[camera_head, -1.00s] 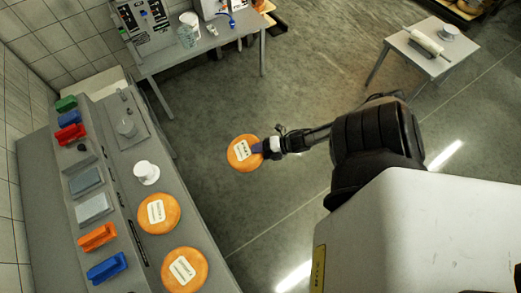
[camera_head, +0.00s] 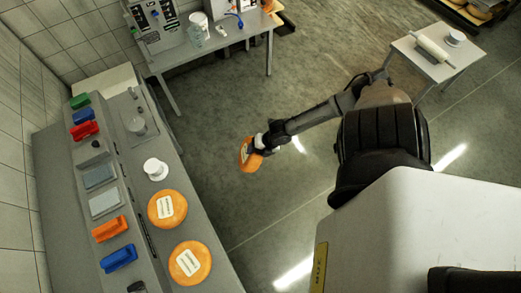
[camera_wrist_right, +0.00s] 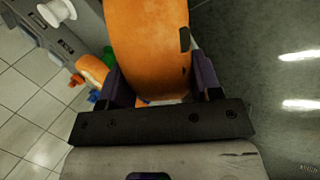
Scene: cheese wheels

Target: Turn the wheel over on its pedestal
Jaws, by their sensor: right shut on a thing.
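An orange cheese wheel (camera_head: 247,157) with a white label is held out over the floor, to the right of the bench. It is tilted, seen partly edge-on in the head view, and its rim fills the top of the right wrist view (camera_wrist_right: 150,45). My right gripper (camera_head: 262,146) is shut on the wheel, with its fingers (camera_wrist_right: 163,85) on either side of it. A small white round pedestal (camera_head: 156,168) stands on the bench with nothing on it; it also shows in the wrist view (camera_wrist_right: 57,12). My left gripper is not in view.
Two labelled orange wheels (camera_head: 167,209) (camera_head: 190,262) lie on the grey bench (camera_head: 213,232) in front of the pedestal. Coloured blocks line the bench's left side. A table with machines (camera_head: 215,45) stands behind, and a small table with a roller (camera_head: 433,49) at back right. Open floor lies between.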

